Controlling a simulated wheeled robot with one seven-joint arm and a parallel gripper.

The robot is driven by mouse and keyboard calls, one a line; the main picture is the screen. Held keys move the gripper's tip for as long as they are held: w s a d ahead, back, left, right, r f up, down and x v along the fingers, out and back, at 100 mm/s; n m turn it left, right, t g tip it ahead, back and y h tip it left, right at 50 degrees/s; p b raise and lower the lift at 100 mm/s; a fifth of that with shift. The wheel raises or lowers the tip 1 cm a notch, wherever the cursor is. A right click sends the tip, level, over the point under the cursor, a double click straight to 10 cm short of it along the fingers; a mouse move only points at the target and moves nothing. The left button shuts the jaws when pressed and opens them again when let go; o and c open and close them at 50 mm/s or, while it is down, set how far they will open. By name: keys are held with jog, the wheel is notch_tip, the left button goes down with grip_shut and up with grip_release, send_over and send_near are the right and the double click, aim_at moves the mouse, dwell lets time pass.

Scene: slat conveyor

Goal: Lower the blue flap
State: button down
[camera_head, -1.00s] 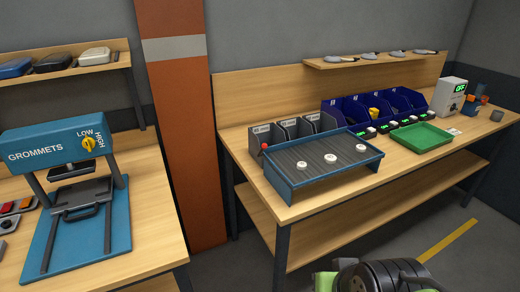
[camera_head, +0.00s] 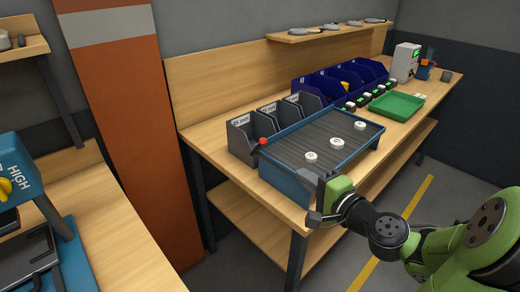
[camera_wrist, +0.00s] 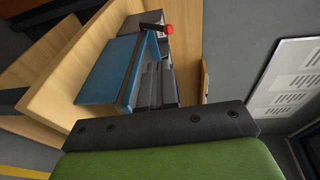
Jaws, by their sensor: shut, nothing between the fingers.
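The slat conveyor (camera_head: 335,140) stands on the wooden bench, with dark slats in a blue frame. A blue panel (camera_head: 284,183) closes its near left end; I take this as the blue flap, and it looks steep. In the wrist view a broad blue panel (camera_wrist: 112,65) shows upper left of centre. A red-knobbed lever (camera_head: 263,141) stands at the conveyor's left corner; it also shows in the wrist view (camera_wrist: 169,29). My gripper (camera_head: 314,217) is shut and empty, in front of the conveyor's near corner. Whether it touches the conveyor cannot be told.
Several white pucks, one of them (camera_head: 311,156) nearest me, sit on the slats. Grey bins (camera_head: 242,140) stand behind the conveyor. A green tray (camera_head: 397,105) and blue bins are farther right. The floor in front of the bench is clear.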

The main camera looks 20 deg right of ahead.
aim_at(265, 143)
jog(key=r+x, duration=0.1)
jog(key=x, duration=1.2)
jog(key=shift+w, duration=0.45)
jog(key=shift+a+r, duration=0.1)
jog(key=shift+r, duration=0.1)
jog(key=shift+w+a+r+p, duration=0.1)
jog(key=shift+r+p, duration=0.2)
jog(key=shift+p, duration=0.45)
jog(key=shift+w+g, duration=0.1)
jog(key=shift+g, duration=0.2)
